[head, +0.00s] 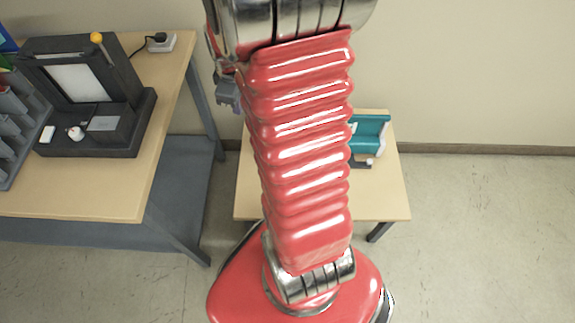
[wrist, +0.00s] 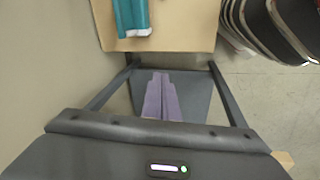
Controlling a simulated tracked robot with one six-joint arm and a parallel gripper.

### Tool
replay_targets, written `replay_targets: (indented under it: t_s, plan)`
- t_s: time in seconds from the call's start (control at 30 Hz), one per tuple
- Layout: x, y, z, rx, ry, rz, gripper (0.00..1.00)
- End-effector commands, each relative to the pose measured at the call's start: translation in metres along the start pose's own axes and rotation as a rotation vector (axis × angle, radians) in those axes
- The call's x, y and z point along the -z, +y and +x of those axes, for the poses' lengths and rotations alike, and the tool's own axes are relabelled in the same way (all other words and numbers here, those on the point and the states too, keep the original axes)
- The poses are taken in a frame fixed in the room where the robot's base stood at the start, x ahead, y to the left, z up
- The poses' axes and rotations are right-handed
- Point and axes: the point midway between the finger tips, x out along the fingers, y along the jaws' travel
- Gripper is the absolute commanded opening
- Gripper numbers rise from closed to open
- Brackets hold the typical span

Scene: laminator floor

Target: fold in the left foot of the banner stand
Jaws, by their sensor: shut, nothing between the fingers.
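The teal banner stand (head: 368,138) rests on the small wooden table, partly hidden behind my red arm in the head view. In the wrist view the teal banner stand (wrist: 131,15) is cut off by the top edge, with a white end towards me. I cannot make out its left foot in either view. My gripper (wrist: 160,76) shows as two purple fingers, shut together and empty. In the picture its tips are below the table edge, apart from the stand.
The small table (head: 390,195) stands against the wall. Free floor (head: 480,230) lies at right.

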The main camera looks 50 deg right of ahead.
Motion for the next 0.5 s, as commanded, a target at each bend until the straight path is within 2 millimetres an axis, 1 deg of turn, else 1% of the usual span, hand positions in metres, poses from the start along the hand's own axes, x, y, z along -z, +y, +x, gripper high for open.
replay_targets:
  t_s: [0.03,0.2,0.3,0.5]
  plan:
    - [0.009,-0.008,-0.015,-0.012,0.014,0.012,0.0]
    - [0.028,-0.037,-0.055,-0.03,0.052,0.074,0.0]
    - [0.037,-0.055,-0.077,-0.037,0.076,0.11,0.0]
    - [0.047,-0.093,-0.118,-0.044,0.127,0.183,0.0]
